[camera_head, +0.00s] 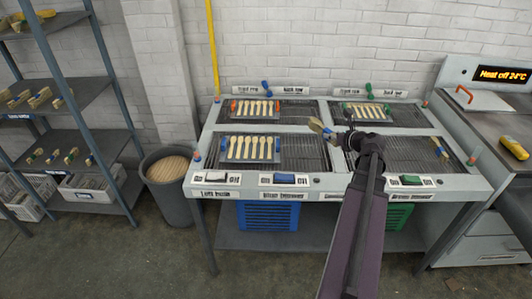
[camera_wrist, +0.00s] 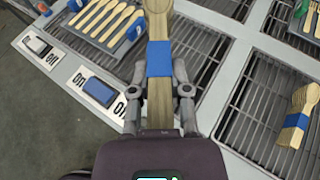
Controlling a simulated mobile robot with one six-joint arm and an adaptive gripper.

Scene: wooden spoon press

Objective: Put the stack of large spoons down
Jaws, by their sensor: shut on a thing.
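My gripper (camera_head: 334,134) is shut on a stack of large wooden spoons (camera_head: 318,126), held together by a blue band. In the wrist view my gripper (camera_wrist: 158,92) clasps the stack (camera_wrist: 158,30) just around and below its blue band; the stack's far end runs out of the top of the picture. In the head view it is held over the middle of the press bench, near the divider between left and right grates. Another blue-banded stack (camera_wrist: 298,118) lies on the front right grate (camera_head: 410,152), near its right side; it also shows in the head view (camera_head: 438,147).
A blue-ended tray of spoons (camera_head: 250,149) sits on the front left grate. Trays with orange (camera_head: 255,108) and green (camera_head: 366,112) ends sit on the back grates. Shelves (camera_head: 60,80) and a bin (camera_head: 168,170) stand left, a heater cabinet (camera_head: 490,110) right. Much of the front right grate is bare.

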